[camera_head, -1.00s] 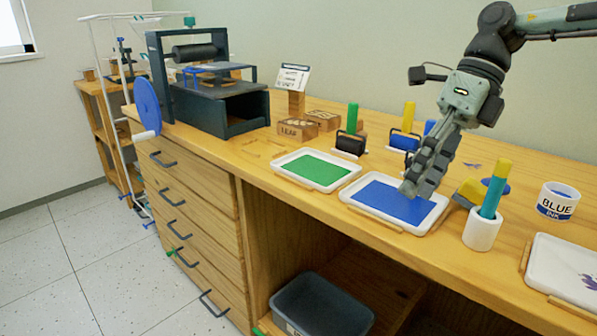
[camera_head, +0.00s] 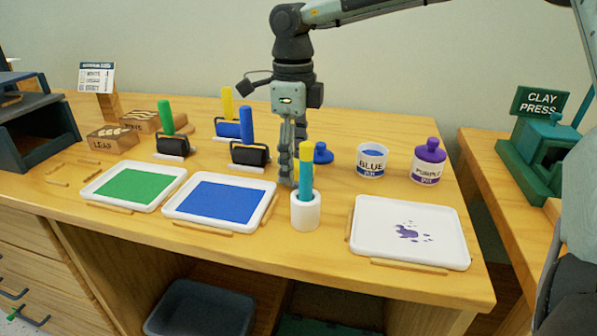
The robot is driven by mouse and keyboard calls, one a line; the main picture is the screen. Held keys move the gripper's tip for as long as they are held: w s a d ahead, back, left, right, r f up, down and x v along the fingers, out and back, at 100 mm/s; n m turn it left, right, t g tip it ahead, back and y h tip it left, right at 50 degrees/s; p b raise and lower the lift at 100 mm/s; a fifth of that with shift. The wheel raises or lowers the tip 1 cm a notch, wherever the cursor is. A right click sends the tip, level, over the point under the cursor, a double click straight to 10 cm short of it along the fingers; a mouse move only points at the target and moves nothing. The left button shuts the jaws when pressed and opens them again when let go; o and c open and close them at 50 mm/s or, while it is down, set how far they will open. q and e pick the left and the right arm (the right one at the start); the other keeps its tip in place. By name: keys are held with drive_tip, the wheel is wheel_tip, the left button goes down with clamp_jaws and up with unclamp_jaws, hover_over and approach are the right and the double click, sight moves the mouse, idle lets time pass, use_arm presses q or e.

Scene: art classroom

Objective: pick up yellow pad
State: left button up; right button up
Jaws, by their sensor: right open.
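My right gripper (camera_head: 291,165) points down at the table, just behind and left of a white cup (camera_head: 305,212). It is open, seen nearly edge-on, and I see nothing held. A stick with a blue shaft and a yellow top (camera_head: 306,151) stands in the cup and overlaps the gripper from this view. No separate yellow pad shows clearly; the spot behind the cup is partly hidden by the gripper and stick. A small blue knobbed piece (camera_head: 322,154) lies just right of the gripper. My left gripper is not in view.
A blue ink tray (camera_head: 172,207) and a green one (camera_head: 90,193) lie left, a purple-spattered tray (camera_head: 363,246) right. Blue (camera_head: 370,167) and purple (camera_head: 427,172) ink jars stand behind. Rollers with green (camera_head: 166,117), yellow (camera_head: 228,103) and blue (camera_head: 246,125) handles stand left of the gripper.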

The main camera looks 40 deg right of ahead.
drive_tip(key=shift+f, duration=0.5)
drive_tip(key=c, duration=1.3)
drive_tip(key=shift+o, duration=0.2)
drive_tip(key=shift+r, duration=0.15)
use_arm(q)
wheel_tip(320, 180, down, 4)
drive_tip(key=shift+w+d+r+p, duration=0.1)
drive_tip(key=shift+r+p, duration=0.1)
drive_tip(key=shift+p, duration=0.55)
use_arm(e)
wheel_tip(320, 180, up, 28)
drive_tip(key=shift+f, duration=0.2)
